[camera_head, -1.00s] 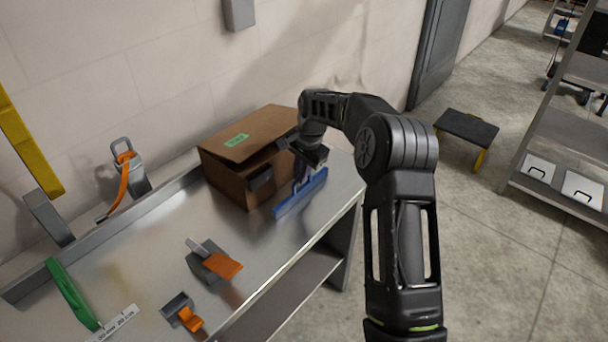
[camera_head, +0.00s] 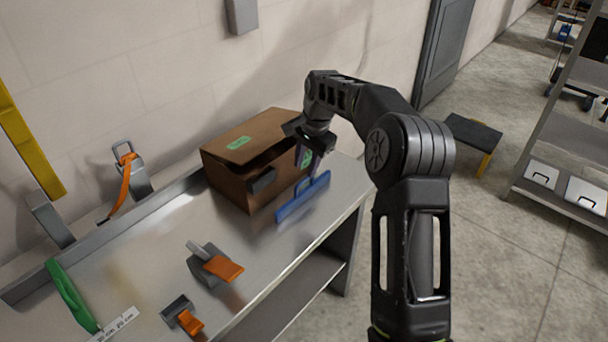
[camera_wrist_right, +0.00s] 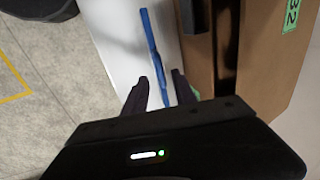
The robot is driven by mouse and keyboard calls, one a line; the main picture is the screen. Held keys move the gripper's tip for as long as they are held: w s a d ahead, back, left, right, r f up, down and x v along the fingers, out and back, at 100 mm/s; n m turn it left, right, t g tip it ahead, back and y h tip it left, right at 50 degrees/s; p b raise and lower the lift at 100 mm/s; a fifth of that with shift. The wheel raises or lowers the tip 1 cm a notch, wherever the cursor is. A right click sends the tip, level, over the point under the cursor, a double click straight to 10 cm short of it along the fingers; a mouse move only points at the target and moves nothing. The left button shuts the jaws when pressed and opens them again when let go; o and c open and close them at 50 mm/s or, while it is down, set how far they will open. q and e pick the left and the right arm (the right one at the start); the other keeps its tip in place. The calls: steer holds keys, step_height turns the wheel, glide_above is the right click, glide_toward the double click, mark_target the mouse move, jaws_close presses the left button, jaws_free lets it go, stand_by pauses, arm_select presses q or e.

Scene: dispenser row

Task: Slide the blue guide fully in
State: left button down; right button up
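The blue guide (camera_head: 304,196) is a long flat bar with a raised middle part. It lies on the grey bench (camera_head: 150,262) near its right end, in front of the cardboard box (camera_head: 228,180). My right gripper (camera_head: 308,168) is over the guide's middle, pointing down beside the box. In the right wrist view the guide (camera_wrist_right: 149,30) runs away between the two dark fingertips of my right gripper (camera_wrist_right: 160,78). The fingers are apart, with a gap on each side of the guide. I cannot tell whether they touch it. My left gripper is not in view.
The cardboard box with a green label stands close behind the guide, a dark block (camera_head: 262,181) on its front. Grey devices with orange levers (camera_head: 222,268) sit nearer on the bench. A green handle (camera_head: 72,294) is at the left. The bench's front edge is close to the guide.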

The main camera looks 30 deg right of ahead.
steer(key=shift+s+r, duration=0.25)
steer(key=shift+r, duration=0.95)
steer(key=shift+c, duration=0.2)
